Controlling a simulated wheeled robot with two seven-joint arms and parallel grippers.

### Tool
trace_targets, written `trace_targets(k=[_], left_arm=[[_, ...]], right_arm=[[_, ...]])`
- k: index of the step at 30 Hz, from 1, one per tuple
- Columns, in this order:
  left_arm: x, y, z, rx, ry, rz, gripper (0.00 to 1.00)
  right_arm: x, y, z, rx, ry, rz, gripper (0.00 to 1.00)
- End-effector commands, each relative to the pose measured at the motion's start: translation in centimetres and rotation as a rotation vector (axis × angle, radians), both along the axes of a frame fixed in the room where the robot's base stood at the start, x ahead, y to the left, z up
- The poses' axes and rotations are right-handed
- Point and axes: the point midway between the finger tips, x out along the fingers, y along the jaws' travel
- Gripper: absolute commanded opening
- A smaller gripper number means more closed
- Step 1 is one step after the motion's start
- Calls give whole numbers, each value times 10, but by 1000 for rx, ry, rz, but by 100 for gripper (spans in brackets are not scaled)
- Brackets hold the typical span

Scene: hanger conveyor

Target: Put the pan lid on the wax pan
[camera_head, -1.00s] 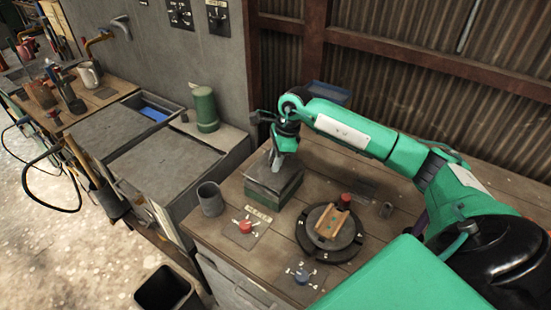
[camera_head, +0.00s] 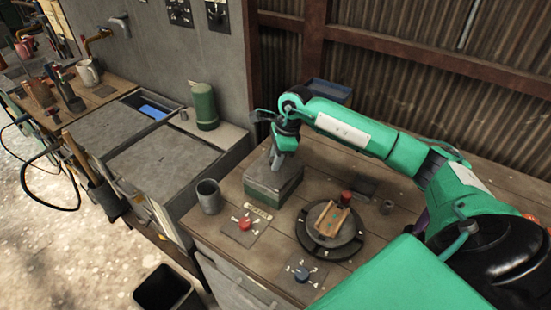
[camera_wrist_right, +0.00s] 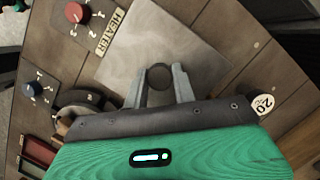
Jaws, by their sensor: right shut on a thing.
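The pan lid (camera_head: 262,184) is a flat grey square plate. It lies over the green wax pan (camera_head: 268,199) on the bench; I cannot tell whether it rests fully on the rim. In the wrist view the lid (camera_wrist_right: 190,35) has a dark round handle (camera_wrist_right: 159,76) between the fingertips. My right gripper (camera_head: 278,164) points down over the lid and is shut on its handle; in the wrist view the gripper (camera_wrist_right: 160,85) shows both fingers at the handle. My left gripper is not in view.
A red knob (camera_head: 245,223) by a HEATER label and a blue knob (camera_head: 302,274) sit in front. A dark turntable (camera_head: 312,239) with wooden strips stands to the right, a grey cup (camera_head: 208,196) to the left. A green canister (camera_head: 204,106) stands further back.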

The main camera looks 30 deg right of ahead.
Motion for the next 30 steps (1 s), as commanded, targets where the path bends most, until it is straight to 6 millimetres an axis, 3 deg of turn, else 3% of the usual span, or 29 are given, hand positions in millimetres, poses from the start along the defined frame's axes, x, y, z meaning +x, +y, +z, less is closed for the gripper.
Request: trace_targets(k=[30], left_arm=[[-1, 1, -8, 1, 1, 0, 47]], right_arm=[[0, 0, -6, 1, -1, 0, 6]])
